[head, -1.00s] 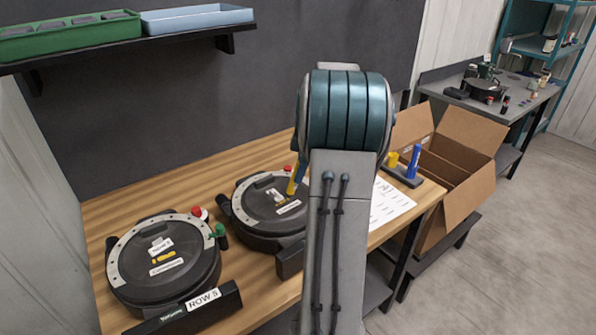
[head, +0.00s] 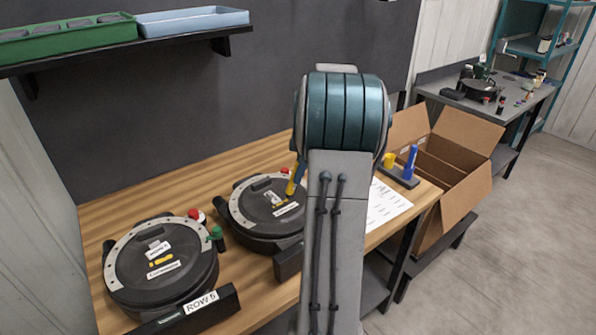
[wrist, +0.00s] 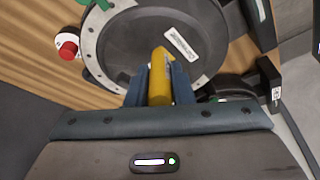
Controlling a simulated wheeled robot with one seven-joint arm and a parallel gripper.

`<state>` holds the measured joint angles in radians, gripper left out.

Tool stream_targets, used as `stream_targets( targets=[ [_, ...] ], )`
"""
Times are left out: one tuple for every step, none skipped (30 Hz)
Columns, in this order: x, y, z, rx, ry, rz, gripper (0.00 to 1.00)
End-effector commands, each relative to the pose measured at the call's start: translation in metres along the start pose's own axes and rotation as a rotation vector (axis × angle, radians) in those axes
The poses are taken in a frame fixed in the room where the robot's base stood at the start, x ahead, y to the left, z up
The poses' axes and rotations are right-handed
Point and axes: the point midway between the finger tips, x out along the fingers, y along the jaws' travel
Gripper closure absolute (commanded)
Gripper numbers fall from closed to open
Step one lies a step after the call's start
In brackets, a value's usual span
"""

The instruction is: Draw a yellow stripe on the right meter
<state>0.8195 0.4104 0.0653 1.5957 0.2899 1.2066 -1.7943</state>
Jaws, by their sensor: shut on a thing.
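The right meter (head: 250,222) is a round black lidded unit with a pale rim and white labels. My gripper (wrist: 160,88) is shut on a yellow marker (wrist: 160,75), which also shows in the head view (head: 292,181). The marker is tilted over the right meter's lid, near its white label (wrist: 181,43). A small yellow mark (head: 280,205) shows between the labels there; the wrist view hides it. I cannot tell whether the tip touches the lid. The left meter (head: 135,287) has a short yellow stripe (head: 163,262) between its labels.
A marker stand (head: 398,178) holds a blue marker (head: 410,162) and a yellow piece. A printed sheet (head: 385,207) lies beside it. A red knob (head: 195,215) and a green one (head: 217,232) stand between the meters. An open cardboard box (head: 460,185) is at the right.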

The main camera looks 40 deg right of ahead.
Motion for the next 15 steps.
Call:
stream_targets(
  targets=[
    [-0.006, 0.0, -0.002, 0.0, 0.0, 0.002, 1.0],
    [-0.009, 0.0, -0.003, 0.0, 0.0, 0.002, 1.0],
    [-0.012, 0.0, -0.004, -0.001, 0.0, 0.002, 1.0],
    [-0.015, 0.0, -0.005, -0.001, 0.0, 0.002, 1.0],
    [-0.017, 0.0, -0.005, -0.001, 0.0, 0.002, 1.0],
    [-0.02, 0.0, -0.006, -0.001, 0.0, 0.003, 1.0],
    [-0.022, 0.0, -0.007, -0.001, 0.0, 0.003, 1.0],
    [-0.025, 0.0, -0.008, -0.001, 0.0, 0.003, 1.0],
    [-0.028, 0.0, -0.009, -0.001, 0.0, 0.002, 1.0],
    [-0.03, 0.0, -0.01, -0.001, 0.0, 0.002, 1.0],
    [-0.033, 0.0, -0.011, -0.001, 0.0, 0.002, 1.0],
    [-0.036, -0.001, -0.011, -0.001, 0.0, 0.002, 1.0],
    [-0.038, -0.001, -0.012, -0.001, 0.0, 0.002, 1.0],
    [-0.04, -0.001, -0.013, -0.001, 0.0, 0.002, 1.0],
    [-0.043, -0.001, -0.014, -0.001, 0.0, 0.002, 1.0]
  ],
)
